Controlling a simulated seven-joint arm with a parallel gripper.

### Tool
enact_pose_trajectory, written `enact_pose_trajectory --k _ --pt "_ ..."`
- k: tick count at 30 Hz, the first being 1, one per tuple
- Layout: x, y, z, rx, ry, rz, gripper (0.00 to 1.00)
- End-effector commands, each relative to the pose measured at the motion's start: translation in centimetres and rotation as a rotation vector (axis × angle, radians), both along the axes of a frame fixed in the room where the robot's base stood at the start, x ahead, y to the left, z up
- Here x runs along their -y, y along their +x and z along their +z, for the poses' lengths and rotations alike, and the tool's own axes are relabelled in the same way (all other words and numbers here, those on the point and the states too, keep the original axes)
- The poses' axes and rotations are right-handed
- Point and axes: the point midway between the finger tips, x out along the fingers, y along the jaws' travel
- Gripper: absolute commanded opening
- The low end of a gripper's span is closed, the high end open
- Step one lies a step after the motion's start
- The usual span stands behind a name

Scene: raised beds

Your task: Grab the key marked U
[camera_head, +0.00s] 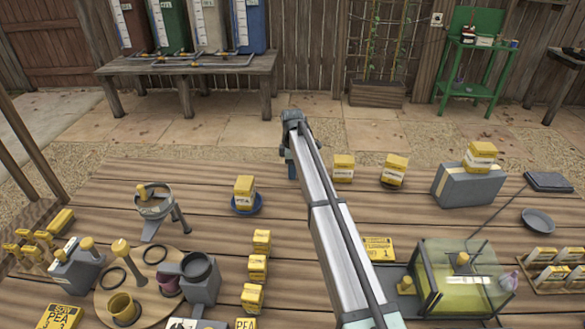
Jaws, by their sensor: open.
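I cannot make out a key marked U. Many small yellow-and-white labelled pieces lie about, and most of their marks are too small to read. Three yellow blocks, one of them the middle block (257,267), stand in a column left of my arm. More yellow pieces (25,243) sit at the far left edge, and several yellow blocks (543,255) sit in a rack at the right. My gripper (290,172) hangs at the far end of my arm, above the wooden table's back part. It is open, its fingers are largely hidden by the arm, and nothing shows in it.
A yellow PEA box (244,187) stands on a blue dish left of my arm. Yellow boxes (343,168) stand right of my gripper. A glass tank (457,280) stands at the right front, a grey case (465,188) behind it. A round board (105,300) holds cups and rings.

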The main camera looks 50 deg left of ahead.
Motion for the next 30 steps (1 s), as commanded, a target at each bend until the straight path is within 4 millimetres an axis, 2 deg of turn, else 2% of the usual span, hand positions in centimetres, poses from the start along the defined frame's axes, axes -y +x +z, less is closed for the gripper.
enact_pose_trajectory --k 4,18,30 --pt "-0.01 0.01 0.04 0.0 0.0 0.0 0.45" --pt "-0.01 0.01 0.06 0.0 0.0 0.0 0.0" --pt "-0.03 0.03 0.5 0.001 0.001 0.0 0.0"
